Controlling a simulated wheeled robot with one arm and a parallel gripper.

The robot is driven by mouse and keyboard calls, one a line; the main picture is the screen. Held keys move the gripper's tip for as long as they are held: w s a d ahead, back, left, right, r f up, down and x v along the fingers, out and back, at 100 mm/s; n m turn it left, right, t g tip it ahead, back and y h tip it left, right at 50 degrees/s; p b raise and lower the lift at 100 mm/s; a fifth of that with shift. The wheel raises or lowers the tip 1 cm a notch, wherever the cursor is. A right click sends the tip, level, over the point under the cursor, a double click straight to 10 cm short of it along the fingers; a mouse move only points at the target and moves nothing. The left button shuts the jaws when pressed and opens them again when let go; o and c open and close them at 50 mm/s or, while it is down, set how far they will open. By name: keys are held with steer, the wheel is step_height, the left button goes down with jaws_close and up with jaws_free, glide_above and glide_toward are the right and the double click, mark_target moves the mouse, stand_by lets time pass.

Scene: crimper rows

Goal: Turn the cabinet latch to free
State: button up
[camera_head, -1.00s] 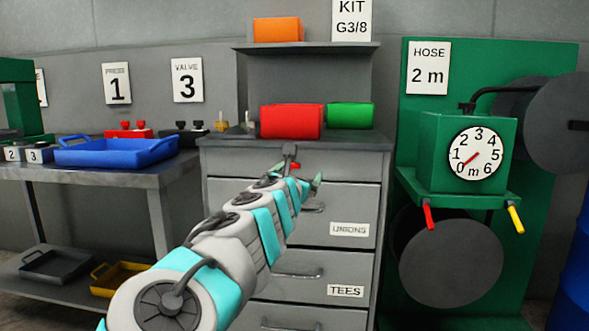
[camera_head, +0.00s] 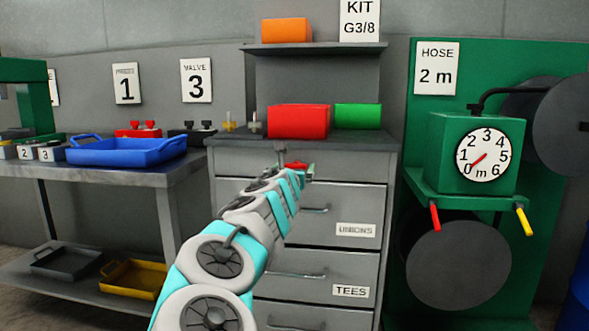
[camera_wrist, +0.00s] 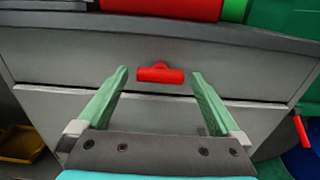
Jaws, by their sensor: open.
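The cabinet latch (camera_wrist: 160,73) is a small red handle on the front of the grey drawer cabinet (camera_head: 345,199). In the wrist view its bar lies crosswise near the top drawer's lower edge. In the head view the red latch (camera_head: 296,165) shows only partly behind my arm. My gripper (camera_wrist: 158,76) is open, with one green finger to the left of the latch and one to the right, and visible gaps on both sides. I cannot tell how far the fingertips stand in front of it. In the head view my gripper is mostly hidden by my arm.
A red box (camera_head: 298,121) and a green box (camera_head: 357,116) sit on the cabinet top. The green hose stand (camera_head: 425,110) is close on the right. A workbench (camera_head: 120,176) with a blue tray (camera_head: 128,152) stands on the left.

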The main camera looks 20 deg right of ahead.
steer(key=c, duration=1.3)
